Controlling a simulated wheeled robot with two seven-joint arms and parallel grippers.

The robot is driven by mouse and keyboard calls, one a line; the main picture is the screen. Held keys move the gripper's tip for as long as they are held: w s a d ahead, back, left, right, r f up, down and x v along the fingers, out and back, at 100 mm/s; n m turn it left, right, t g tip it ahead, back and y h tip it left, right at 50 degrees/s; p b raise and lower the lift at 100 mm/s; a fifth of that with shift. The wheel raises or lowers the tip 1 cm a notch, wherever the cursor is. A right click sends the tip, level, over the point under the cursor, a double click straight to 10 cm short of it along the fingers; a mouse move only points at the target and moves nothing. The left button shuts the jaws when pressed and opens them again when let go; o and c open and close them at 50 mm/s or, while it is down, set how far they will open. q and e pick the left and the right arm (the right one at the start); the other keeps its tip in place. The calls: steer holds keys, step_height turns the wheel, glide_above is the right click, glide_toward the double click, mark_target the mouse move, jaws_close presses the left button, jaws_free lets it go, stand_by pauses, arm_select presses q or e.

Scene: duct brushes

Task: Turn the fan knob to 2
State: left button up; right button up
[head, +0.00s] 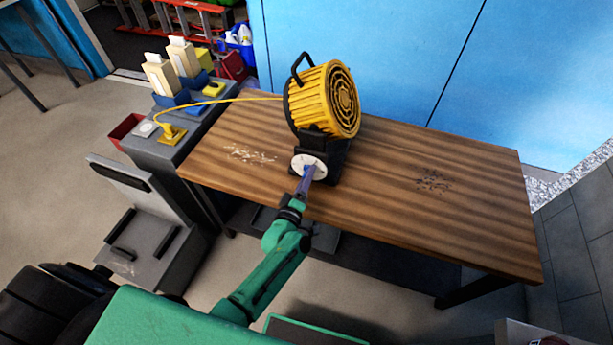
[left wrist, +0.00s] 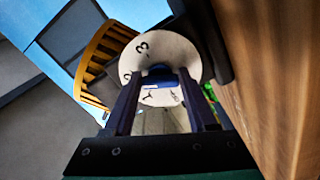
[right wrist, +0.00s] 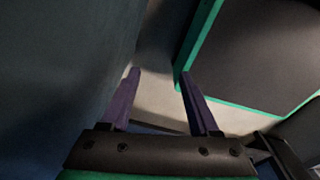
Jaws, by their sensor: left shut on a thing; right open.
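The yellow fan (head: 325,98) stands on its black base on the wooden table. A white dial (head: 310,166) is on the front of the base. In the left wrist view the dial (left wrist: 190,50) shows a 3 and several other marks around a blue knob (left wrist: 158,72). My left gripper (head: 307,178) reaches the dial from the front. In its wrist view my left gripper (left wrist: 158,78) has its fingers on both sides of the knob, shut on it. The knob's pointer setting cannot be told. My right gripper (right wrist: 160,74) is open and empty, away from the fan.
The wooden table (head: 400,175) is mostly clear, with pale debris (head: 250,154) left of the fan and dark debris (head: 433,182) right of it. A yellow cord (head: 230,99) runs from the fan to a plug (head: 172,133) on the grey side unit. A blue wall stands behind.

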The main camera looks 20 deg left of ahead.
arm_select(q)
steer(key=shift+f+m, duration=0.1)
steer(key=shift+m, duration=0.4)
steer(key=o, duration=1.4)
steer(key=shift+c, duration=0.2)
steer(key=s, duration=1.4)
steer(key=shift+s+a, duration=0.3)
steer(key=shift+a, duration=0.15)
